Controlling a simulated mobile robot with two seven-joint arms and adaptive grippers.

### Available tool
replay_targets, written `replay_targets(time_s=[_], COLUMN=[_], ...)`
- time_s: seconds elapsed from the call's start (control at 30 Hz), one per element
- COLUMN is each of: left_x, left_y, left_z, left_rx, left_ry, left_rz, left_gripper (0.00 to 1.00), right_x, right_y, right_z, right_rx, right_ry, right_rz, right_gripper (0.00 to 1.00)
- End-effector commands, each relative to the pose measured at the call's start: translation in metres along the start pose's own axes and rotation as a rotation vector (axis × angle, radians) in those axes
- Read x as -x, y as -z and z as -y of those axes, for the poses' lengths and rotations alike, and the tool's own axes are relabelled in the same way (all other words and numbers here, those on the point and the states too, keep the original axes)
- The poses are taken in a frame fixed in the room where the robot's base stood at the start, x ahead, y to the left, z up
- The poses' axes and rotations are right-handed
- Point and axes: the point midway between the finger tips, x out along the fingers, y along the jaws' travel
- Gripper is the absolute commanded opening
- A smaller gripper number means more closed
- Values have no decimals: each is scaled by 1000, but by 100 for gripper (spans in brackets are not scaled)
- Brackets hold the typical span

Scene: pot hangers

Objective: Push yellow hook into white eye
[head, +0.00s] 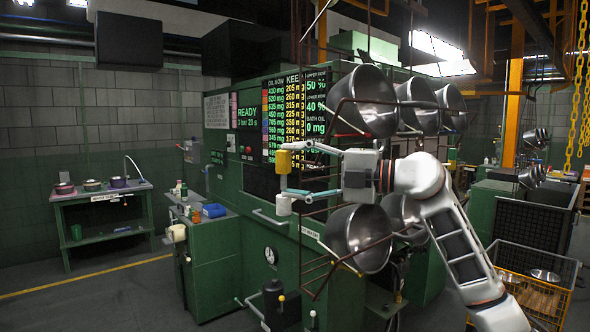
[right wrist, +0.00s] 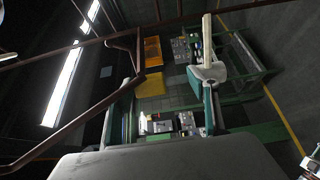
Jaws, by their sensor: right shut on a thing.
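The yellow hook (head: 284,161) shows as a short yellow cylinder in front of the green machine, left of the rack. The white eye (head: 284,205) shows as a white cylinder just below it, with a small gap and a thin upright part between them. My right gripper (head: 296,169) points left, its upper finger by the yellow hook and its lower finger by the white eye. It is shut on the yellow hook, though its fingers look wide apart. The exact contact is too small to tell. In the right wrist view, a pale piece (right wrist: 207,71) shows at one fingertip. My left gripper is not in view.
Steel pots (head: 367,101) hang on brown rack bars close around my right arm. A brown bar (right wrist: 75,118) crosses the right wrist view. A green cabinet (head: 208,255) and a bench (head: 105,190) stand left. Open floor lies between them.

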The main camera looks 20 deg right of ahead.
Motion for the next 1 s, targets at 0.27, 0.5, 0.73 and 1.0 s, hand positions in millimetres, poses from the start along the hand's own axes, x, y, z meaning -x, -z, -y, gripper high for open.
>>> replay_targets(time_s=[0.27, 0.5, 0.73, 1.0], left_x=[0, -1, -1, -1], left_y=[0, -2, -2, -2], left_z=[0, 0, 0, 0], left_rx=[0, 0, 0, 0], left_ry=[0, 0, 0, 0], left_rz=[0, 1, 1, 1], left_gripper=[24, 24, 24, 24], right_x=[-1, -1, -1, -2], right_y=[0, 0, 0, 0], right_z=[3, 7, 12, 17], right_rx=[-3, -4, -6, -8], right_ry=[5, 7, 11, 14], right_rz=[-2, -2, -3, -3], right_gripper=[36, 36, 36, 36])
